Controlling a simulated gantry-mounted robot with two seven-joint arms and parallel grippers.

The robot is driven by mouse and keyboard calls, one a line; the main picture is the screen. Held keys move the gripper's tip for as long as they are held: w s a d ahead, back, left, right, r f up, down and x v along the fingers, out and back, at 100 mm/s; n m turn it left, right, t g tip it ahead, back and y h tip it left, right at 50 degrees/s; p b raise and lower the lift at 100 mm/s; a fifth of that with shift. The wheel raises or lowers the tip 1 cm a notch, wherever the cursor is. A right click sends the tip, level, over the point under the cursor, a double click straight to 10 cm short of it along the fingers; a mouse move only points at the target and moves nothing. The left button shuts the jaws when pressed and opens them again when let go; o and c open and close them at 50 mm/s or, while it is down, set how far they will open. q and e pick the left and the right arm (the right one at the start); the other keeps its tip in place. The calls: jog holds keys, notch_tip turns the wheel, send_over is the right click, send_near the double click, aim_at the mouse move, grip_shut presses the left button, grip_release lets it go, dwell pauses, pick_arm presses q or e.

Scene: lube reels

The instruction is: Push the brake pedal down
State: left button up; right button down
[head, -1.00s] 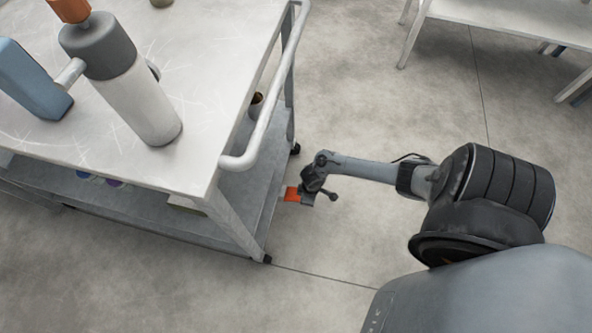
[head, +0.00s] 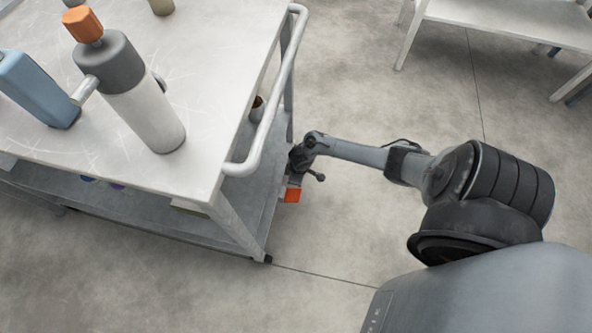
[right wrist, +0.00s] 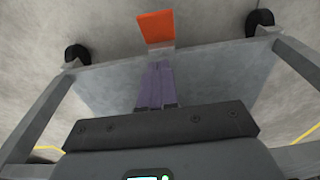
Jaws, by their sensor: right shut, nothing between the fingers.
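The brake pedal is an orange plate (head: 292,196) low at the right end of the cart, just outside the lower shelf's edge. It also shows in the right wrist view (right wrist: 156,29), on a short light stem at the shelf edge. My right gripper (right wrist: 160,65) is shut and empty, its two purplish fingers side by side. In that view the fingertips lie over the grey shelf, short of the pedal, with no clear contact. In the head view the right wrist is beside the cart's end, just above the pedal in the picture; its fingers are hard to make out.
The grey cart (head: 215,100) has a rounded push handle (head: 268,118) overhanging this end. A grey and white bottle with an orange cap (head: 140,100) and a blue container (head: 38,88) stand on top. Black casters (right wrist: 77,54) flank the pedal.

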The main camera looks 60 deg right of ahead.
jog(key=b, duration=0.9)
send_over(296, 196)
jog(key=f, duration=1.1)
jog(key=shift+w+f, duration=0.25)
jog(key=shift+w, duration=0.1)
jog(key=shift+s+f+b, duration=0.15)
jog(key=shift+f+b, duration=0.2)
jog(key=shift+s+d+f+b, duration=0.15)
jog(key=shift+s+f+b, duration=0.2)
jog(key=shift+s+f, duration=0.1)
jog(key=shift+r, duration=0.1)
jog(key=shift+w, duration=0.15)
